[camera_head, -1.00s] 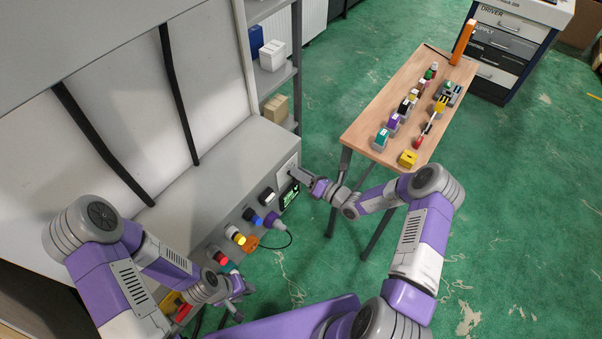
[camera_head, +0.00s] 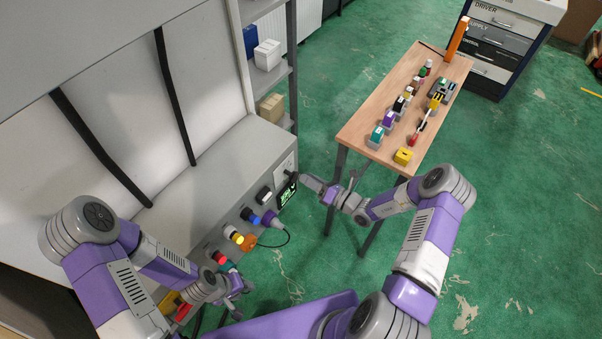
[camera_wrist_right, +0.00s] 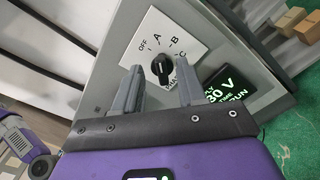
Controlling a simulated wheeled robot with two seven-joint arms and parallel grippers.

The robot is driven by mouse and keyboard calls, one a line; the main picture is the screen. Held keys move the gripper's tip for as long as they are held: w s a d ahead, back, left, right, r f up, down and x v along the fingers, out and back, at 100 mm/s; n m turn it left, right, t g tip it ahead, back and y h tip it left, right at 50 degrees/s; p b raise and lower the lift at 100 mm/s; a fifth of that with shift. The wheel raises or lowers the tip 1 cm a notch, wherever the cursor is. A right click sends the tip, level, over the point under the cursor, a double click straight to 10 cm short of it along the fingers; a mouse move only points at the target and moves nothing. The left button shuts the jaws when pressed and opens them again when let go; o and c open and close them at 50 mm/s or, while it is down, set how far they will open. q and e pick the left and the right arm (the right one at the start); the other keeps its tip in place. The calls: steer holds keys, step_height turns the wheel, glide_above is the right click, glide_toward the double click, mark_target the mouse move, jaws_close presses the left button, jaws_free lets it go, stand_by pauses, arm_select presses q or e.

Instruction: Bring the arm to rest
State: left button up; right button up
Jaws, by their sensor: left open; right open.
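My right gripper (camera_head: 304,180) is open and empty, in front of the grey machine's switch plate. In the right wrist view its two grey fingers (camera_wrist_right: 161,83) stand apart, with the black rotary knob (camera_wrist_right: 161,67) visible beyond the gap. I cannot tell for sure which mark the knob points at. A green-lit display (camera_wrist_right: 229,88) beside it shows "30 V" and "RUN", partly cut by a finger. My left gripper (camera_head: 240,292) is open, low by the machine's front.
The machine panel (camera_head: 212,222) carries several coloured buttons and plugs, with a black cable (camera_head: 287,240) looping out. A wooden table (camera_head: 365,115) with several coloured parts stands to the right. A drawer cabinet (camera_head: 500,45) is behind it. Green floor (camera_head: 530,200) at right is clear.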

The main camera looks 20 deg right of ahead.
steer(key=shift+v, duration=1.25)
